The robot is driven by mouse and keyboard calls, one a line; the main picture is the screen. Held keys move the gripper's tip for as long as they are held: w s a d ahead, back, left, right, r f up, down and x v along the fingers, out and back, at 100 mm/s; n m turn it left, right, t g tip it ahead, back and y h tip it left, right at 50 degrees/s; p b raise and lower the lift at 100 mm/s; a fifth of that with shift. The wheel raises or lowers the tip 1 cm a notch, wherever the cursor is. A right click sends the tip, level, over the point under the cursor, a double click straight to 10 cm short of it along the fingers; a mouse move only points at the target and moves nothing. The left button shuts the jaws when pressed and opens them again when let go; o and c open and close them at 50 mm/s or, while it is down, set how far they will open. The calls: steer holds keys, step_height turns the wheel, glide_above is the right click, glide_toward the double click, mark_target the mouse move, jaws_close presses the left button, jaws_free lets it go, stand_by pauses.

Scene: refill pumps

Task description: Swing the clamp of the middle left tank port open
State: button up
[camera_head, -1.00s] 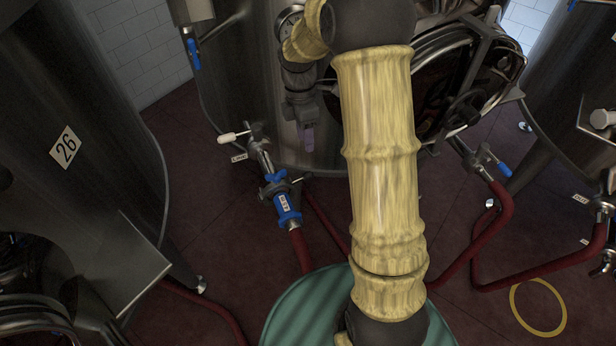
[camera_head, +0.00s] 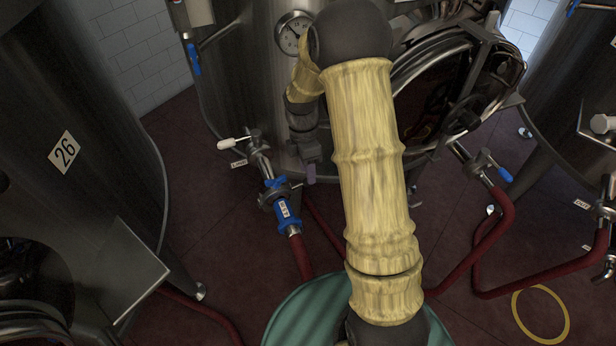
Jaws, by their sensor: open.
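The middle tank (camera_head: 235,90) is steel and stands behind my arm. Its left port (camera_head: 258,158) carries a valve with a white handle (camera_head: 233,143). Below the valve, a clamp (camera_head: 277,190) sits around the joint with a blue coupling (camera_head: 287,212) on a red hose (camera_head: 300,255). Whether the clamp is latched is too small to tell.
My yellow-sleeved arm covers the middle of the view. A round manway (camera_head: 500,68) and a right port with a blue handle (camera_head: 505,174) are on the middle tank. Tank 26 (camera_head: 110,150) stands left. Red hoses cross the floor; a yellow ring (camera_head: 515,305) lies right.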

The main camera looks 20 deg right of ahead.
steer(key=shift+s+f, duration=0.15)
steer(key=shift+f, duration=0.65)
steer(key=shift+s+f, duration=0.15)
steer(key=shift+f, duration=0.6)
jaws_close()
steer(key=shift+r, duration=0.15)
